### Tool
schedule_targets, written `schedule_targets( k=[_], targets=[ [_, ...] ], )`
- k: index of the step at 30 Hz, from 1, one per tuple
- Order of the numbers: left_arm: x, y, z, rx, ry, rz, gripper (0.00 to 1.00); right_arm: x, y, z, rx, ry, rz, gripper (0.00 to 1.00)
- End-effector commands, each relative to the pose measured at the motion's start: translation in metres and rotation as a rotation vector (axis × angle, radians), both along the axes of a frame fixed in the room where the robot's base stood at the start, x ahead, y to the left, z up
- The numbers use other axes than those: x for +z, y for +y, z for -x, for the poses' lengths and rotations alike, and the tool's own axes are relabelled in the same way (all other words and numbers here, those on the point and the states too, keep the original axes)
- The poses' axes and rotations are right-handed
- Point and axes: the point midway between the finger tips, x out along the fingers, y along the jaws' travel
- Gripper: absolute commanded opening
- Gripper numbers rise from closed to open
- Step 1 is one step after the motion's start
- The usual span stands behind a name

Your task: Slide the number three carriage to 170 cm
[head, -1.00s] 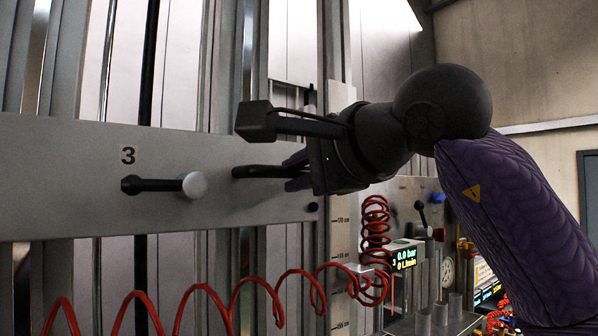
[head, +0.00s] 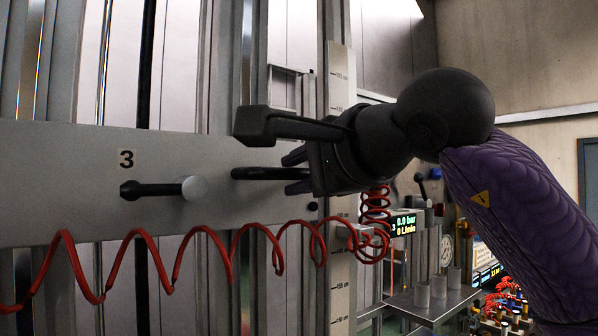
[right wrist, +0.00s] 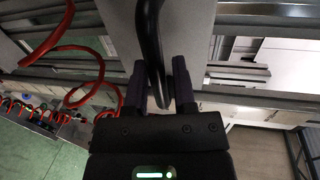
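The number three carriage (head: 70,190) is a wide grey plate marked "3" across the vertical rails in the head view. It bears a black lever with a pale round knob (head: 195,188) and a black bar handle (head: 262,173). My right gripper (head: 297,172) has its purple fingers on either side of the handle and is shut on it. In the right wrist view the handle (right wrist: 152,45) runs between the fingers. A vertical scale (head: 342,270) stands right of the plate; its numbers are too small to read surely. My left gripper is out of view.
A coiled red hose (head: 135,236) hangs across the front, below and over the plate's lower edge. A small display (head: 404,224) reads 0.0 bar and 0 L/min. A shelf with metal cylinders (head: 438,287) stands at lower right.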

Motion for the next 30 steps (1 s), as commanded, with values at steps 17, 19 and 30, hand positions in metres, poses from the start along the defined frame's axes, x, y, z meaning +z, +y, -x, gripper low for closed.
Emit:
schedule_targets(
  k=[17, 19, 30],
  targets=[
    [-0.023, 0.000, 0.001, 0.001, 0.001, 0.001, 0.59, 0.009, -0.032, 0.043, -0.003, -0.007, -0.002, 0.53],
    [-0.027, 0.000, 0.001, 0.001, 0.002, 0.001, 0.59, 0.013, -0.042, 0.057, -0.003, -0.006, -0.002, 0.53],
    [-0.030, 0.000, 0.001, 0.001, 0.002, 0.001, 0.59, 0.021, -0.058, 0.079, 0.000, -0.001, -0.001, 0.53]
  ],
)
